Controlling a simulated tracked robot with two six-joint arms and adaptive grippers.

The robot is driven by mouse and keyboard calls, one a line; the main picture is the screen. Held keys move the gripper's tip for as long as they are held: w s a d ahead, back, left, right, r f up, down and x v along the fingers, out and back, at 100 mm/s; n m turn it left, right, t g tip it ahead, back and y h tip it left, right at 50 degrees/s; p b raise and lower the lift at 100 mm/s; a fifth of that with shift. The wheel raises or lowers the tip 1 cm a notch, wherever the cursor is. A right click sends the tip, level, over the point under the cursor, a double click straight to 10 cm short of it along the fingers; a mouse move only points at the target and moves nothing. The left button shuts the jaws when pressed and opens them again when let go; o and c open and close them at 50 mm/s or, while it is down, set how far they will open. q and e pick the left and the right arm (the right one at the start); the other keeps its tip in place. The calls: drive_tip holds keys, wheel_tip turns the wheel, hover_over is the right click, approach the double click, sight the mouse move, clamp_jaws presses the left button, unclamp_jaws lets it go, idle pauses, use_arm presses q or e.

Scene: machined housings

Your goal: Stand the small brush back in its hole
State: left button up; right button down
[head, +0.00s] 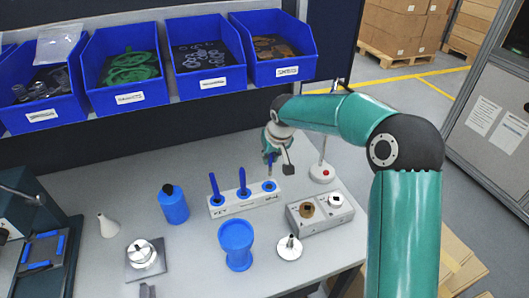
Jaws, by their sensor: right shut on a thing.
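A light grey holder block (244,203) with a row of holes stands on the bench. Two blue-handled brushes stand upright in it, one at the left (215,188) and one in the middle (242,181). The rightmost hole (268,186) has a blue ring. My right gripper (271,154) is over the right end of the holder, shut on the small brush (270,166), which points down above that hole. I cannot tell whether its tip is inside the hole. My left gripper is not in view.
A lamp stand (322,171) is close right of my right gripper. A grey fixture (320,213), blue cup (236,245), blue bottle (173,204) and metal-tipped disc (289,247) surround the holder. Blue bins (206,65) line the shelf behind.

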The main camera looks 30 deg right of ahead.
sight(270, 173)
drive_tip(key=shift+a, duration=0.1)
drive_tip(key=shift+f+b, duration=2.1)
drive_tip(key=shift+b, duration=0.4)
drive_tip(key=shift+f+b, duration=1.45)
drive_tip(key=shift+f, duration=0.1)
idle(0.8)
